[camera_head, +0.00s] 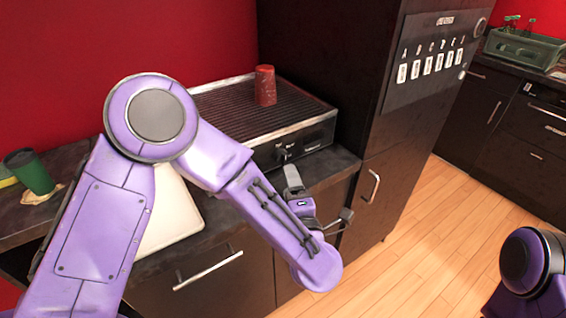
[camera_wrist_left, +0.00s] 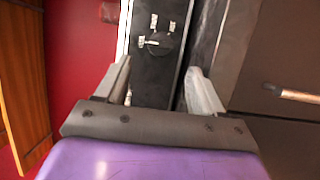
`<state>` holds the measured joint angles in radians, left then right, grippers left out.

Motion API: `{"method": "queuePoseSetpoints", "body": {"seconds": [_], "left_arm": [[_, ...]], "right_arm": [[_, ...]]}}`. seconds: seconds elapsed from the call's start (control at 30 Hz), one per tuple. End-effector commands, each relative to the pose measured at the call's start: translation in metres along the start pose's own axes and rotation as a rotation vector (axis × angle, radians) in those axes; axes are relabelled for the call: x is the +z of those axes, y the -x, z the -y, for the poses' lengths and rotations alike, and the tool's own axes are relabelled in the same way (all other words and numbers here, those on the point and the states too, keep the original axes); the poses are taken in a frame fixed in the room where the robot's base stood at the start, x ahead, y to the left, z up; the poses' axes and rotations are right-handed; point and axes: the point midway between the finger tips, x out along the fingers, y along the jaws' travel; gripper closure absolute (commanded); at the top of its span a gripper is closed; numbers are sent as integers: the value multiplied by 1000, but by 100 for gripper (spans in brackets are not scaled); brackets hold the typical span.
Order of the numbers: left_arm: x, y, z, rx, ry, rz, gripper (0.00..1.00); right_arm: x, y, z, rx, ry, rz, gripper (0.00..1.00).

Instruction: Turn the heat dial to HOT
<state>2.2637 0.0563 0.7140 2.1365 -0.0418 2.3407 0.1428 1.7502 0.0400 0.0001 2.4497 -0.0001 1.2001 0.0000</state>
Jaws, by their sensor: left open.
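The heat dial (camera_head: 281,154) is a small dark knob on the black front panel of the grill (camera_head: 226,105) in the head view. In the left wrist view the dial (camera_wrist_left: 160,43) is seen close up, with small white labels around it and a pale mark toward its left side. The labels are too small to read. My left gripper (camera_head: 318,192) is open and empty, in front of and below the panel. In the left wrist view its two fingers (camera_wrist_left: 160,70) stand apart, with the dial ahead between them and not touched. My right gripper is out of view.
A red cup (camera_head: 265,86) stands on the grill's ribbed top. A white board (camera_head: 172,215) and a green cup (camera_head: 30,172) are on the counter to the left. A tall dark cabinet (camera_head: 330,60) with lettered switches is close on the right. The wooden floor (camera_head: 440,220) is clear.

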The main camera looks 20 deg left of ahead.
Motion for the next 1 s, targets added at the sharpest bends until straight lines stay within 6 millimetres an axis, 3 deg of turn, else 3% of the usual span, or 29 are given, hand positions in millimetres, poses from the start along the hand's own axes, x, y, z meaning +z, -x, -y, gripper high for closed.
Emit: {"method": "queuePoseSetpoints", "body": {"seconds": [0.2,0.33,0.5,0.7,0.73,0.9,1.0], "left_arm": [[-1,-51,-2,-3,-2,-4,32],[-1,-73,-1,-2,-3,-2,32],[-1,-85,0,-1,-6,1,32],[0,-85,1,-1,-6,2,32],[0,-85,1,-1,-6,2,35],[0,-85,1,-1,-6,2,88],[-1,-85,1,-1,-7,2,88]], "right_arm": [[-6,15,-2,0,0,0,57],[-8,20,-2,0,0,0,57],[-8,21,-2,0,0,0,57],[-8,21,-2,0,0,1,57],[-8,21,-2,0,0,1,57],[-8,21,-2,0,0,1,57],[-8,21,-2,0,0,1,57]]}}
